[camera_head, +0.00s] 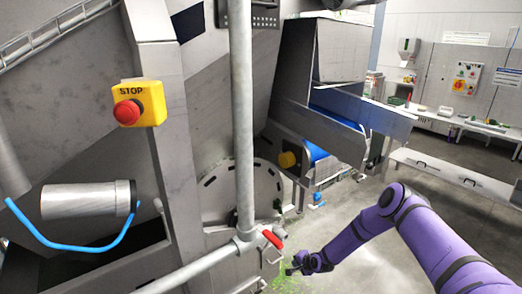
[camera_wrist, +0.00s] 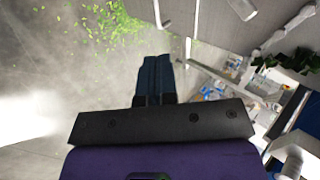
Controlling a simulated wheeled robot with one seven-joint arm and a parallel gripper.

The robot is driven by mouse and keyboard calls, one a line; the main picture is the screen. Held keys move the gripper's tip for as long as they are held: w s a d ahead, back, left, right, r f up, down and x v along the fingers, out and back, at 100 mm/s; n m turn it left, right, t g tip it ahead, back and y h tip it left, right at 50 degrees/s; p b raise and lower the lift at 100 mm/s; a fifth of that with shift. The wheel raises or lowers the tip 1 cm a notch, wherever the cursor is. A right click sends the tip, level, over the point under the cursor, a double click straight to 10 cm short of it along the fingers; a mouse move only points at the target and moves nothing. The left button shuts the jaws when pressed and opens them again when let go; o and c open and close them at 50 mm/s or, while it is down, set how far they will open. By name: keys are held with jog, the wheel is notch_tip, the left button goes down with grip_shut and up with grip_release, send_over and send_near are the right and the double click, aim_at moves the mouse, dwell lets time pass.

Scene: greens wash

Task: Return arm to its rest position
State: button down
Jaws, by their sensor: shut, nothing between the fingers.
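My purple arm (camera_head: 385,230) reaches in from the lower right in the head view. My gripper (camera_head: 291,268) is at its end, low, just right of the red-handled valve on the pipe. In the wrist view my gripper's dark fingers (camera_wrist: 154,78) are together and nothing shows between them. From the head view I cannot tell whether the gripper touches the pipe or valve.
A vertical pipe (camera_head: 242,120) with a red valve handle (camera_head: 272,239) stands close to my gripper. A yellow box with a red stop button (camera_head: 127,112) is on the steel machine. Green leaf scraps (camera_wrist: 118,22) litter the floor. A bench (camera_head: 455,176) stands at right.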

jog(key=w+d+r+n+g+h, duration=0.1)
jog(key=w+d+r+n, duration=0.1)
jog(key=r, duration=1.3)
jog(key=w+d+r+n+h, duration=0.1)
jog(key=w+d+r+n, duration=0.2)
jog(key=r, duration=1.1)
jog(key=s+d+r+n+h, duration=0.15)
jog(key=s+r, duration=0.35)
jog(key=r, duration=0.8)
jog(key=s+d+r+n+h, duration=0.1)
jog(key=s+d+r, duration=0.3)
jog(key=r, duration=0.8)
jog(key=s+d+r+n+h, duration=0.1)
jog(key=s+d+r+h, duration=0.15)
jog(key=s+r, duration=1.65)
jog(key=s+d+n+g+y, duration=0.1)
jog(key=s, duration=2.4)
jog(key=shift+s+d, duration=0.15)
jog(key=shift+d, duration=0.15)
